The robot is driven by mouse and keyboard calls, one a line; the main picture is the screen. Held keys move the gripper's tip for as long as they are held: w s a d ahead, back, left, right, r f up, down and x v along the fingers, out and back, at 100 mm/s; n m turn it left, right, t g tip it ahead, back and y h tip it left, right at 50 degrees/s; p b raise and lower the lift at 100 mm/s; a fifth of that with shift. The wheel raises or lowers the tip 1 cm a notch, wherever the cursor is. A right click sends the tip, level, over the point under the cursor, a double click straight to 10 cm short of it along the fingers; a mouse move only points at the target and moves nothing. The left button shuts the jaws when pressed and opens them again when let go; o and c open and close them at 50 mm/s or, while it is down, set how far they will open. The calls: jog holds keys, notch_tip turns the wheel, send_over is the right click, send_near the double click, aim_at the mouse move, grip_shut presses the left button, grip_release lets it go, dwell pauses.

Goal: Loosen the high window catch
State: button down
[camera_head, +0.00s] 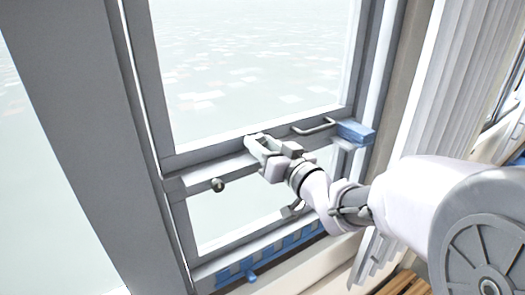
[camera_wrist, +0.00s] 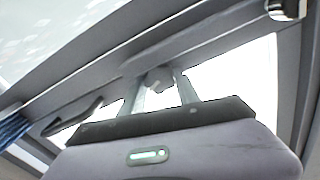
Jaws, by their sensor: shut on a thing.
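My gripper (camera_head: 259,146) is at the middle rail of the window (camera_head: 215,158), with its fingers reaching up to the rail. In the wrist view its two fingers (camera_wrist: 159,88) stand on either side of a small grey catch (camera_wrist: 157,75) under the rail, and the gripper is shut on it. In the head view the catch is hidden by my gripper. Its exact turn cannot be told.
A bar handle (camera_head: 315,126) and a blue block (camera_head: 355,132) sit on the rail to the right. A round knob (camera_head: 218,185) is to the left. A blue-striped strip (camera_head: 285,248) runs along the lower frame. A pale curtain (camera_head: 440,90) hangs at the right.

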jog(key=n+b, duration=0.2)
jog(key=b, duration=0.1)
jog(key=shift+f, duration=0.3)
jog(key=n+b, duration=0.1)
jog(key=b, duration=0.1)
jog(key=n+b, duration=0.1)
jog(key=n, duration=0.1)
jog(key=shift+s+a+r+n+b, duration=0.1)
jog(key=shift+a+r+n+b, duration=0.1)
jog(key=shift+n+b, duration=0.15)
jog(key=shift+d+r, duration=0.1)
jog(key=c, duration=0.9)
grip_release()
jog(key=b+v, duration=0.1)
jog(key=v, duration=1.6)
jog(key=shift+s+d, duration=0.15)
